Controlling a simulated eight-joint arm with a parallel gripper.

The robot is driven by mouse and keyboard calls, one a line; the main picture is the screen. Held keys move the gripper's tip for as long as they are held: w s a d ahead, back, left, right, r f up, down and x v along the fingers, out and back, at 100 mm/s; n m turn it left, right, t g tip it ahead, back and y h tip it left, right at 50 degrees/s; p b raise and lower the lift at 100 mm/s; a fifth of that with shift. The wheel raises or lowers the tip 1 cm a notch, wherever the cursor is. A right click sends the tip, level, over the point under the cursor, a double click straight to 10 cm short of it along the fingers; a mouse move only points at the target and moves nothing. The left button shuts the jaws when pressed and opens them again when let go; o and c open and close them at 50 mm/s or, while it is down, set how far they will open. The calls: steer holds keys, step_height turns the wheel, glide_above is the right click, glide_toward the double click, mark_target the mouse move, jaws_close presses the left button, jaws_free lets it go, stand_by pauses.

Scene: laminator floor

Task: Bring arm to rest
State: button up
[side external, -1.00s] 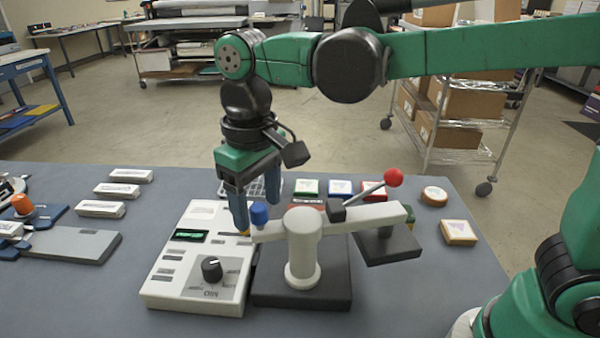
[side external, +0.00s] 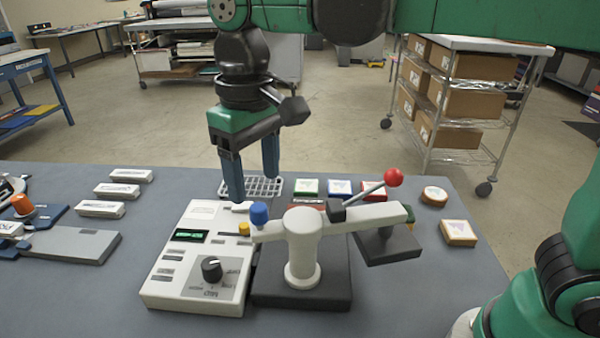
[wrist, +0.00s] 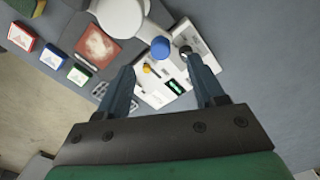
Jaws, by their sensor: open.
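My gripper (side external: 254,183) is open and empty, its two blue fingers pointing down above the far end of the white control box (side external: 192,285). In the wrist view my gripper (wrist: 165,95) shows its fingers apart with nothing between them. The control box has a black dial, a lit green display and a yellow button (side external: 244,229). Beside it, on a dark base, stands the white press (side external: 302,250) with a blue knob (side external: 260,214) and a red-ball lever (side external: 393,177). The fingers appear clear of both.
A white wire rack (side external: 265,187) lies behind the box. Coloured blocks, including a green one (side external: 306,187), sit behind the press. Several white blocks (side external: 100,208) and a grey device (side external: 70,245) are at the left. A cart with cartons (side external: 470,100) stands beyond the table.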

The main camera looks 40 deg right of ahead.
mark_target(258, 207)
steer(key=shift+r, duration=0.65)
step_height(258, 207, down, 6)
steer(key=shift+s+r, duration=0.15)
steer(key=n, duration=0.1)
steer(key=s+n, duration=0.1)
steer(key=n, duration=0.1)
steer(key=shift+s+a, duration=0.15)
steer(key=shift+a, duration=0.15)
